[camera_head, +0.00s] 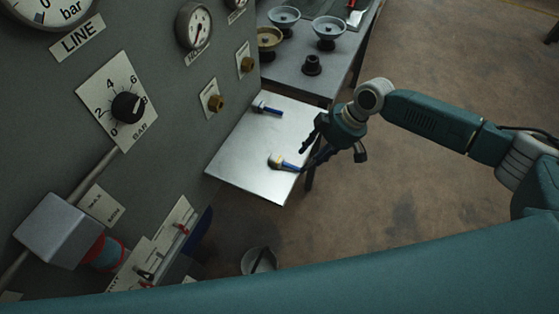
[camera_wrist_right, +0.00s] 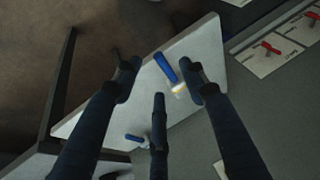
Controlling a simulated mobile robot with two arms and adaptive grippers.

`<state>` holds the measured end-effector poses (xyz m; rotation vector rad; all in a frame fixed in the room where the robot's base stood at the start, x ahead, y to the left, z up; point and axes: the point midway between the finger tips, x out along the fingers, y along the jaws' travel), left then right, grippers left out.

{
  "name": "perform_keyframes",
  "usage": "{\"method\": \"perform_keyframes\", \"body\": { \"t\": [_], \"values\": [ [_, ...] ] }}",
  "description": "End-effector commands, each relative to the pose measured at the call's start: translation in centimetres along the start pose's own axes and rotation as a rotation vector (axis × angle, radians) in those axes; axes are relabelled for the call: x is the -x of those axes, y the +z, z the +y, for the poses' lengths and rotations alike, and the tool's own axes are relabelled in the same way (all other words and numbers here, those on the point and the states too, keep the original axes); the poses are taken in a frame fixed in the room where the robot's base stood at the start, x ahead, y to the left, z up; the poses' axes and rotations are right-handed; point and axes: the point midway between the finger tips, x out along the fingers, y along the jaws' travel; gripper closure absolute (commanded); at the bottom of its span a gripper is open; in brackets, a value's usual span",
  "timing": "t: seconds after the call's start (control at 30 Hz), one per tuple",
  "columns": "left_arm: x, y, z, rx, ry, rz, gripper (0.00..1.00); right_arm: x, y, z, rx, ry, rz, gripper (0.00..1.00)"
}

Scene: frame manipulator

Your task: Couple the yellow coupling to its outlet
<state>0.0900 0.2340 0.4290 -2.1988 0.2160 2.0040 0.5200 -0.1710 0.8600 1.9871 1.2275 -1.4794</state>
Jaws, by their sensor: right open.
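The yellow coupling (camera_head: 277,161) lies on a pale metal shelf (camera_head: 240,170). It has a yellow-banded end and a blue body. My right gripper (camera_head: 307,158) is open and empty, just to the right of it. In the right wrist view the coupling's blue body (camera_wrist_right: 165,67) shows between and beyond my spread fingers (camera_wrist_right: 160,80), with its yellow end (camera_wrist_right: 180,89) by one finger. Two brass outlets, a nearer one (camera_head: 216,103) and a farther one (camera_head: 248,65), stick out of the grey panel on white plates. Their label colours are too small to tell. My left gripper is out of view.
A second blue coupling (camera_head: 268,108) lies farther back on the shelf. Behind is a table (camera_head: 289,75) with several bowls and a black fitting (camera_head: 312,65). The panel (camera_head: 165,60) with gauges and a knob (camera_head: 128,107) stands left. A bucket (camera_head: 258,261) is on the floor.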

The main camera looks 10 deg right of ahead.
Motion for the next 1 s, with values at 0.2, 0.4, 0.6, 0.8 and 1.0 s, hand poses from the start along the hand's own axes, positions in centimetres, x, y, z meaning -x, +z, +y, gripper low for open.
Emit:
{"method": "perform_keyframes", "body": {
  "t": [0.2, 0.4, 0.6, 0.8, 1.0],
  "values": [
    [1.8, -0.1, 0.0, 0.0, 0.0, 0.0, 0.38, -2.8, 0.3, 0.0, -0.001, -0.002, -0.003, 0.58],
    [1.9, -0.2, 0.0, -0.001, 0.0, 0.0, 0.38, -4.8, 0.3, 0.1, 0.0, -0.001, -0.001, 0.58],
    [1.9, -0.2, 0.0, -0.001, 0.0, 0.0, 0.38, -5.0, 0.4, 0.1, 0.0, 0.0, 0.0, 0.58],
    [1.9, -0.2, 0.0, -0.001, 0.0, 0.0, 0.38, -5.0, 0.4, 0.1, 0.0, -0.001, 0.0, 0.7],
    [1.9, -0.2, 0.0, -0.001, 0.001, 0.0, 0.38, -5.0, 0.4, 0.1, 0.0, -0.001, 0.0, 1.0]
  ]
}}
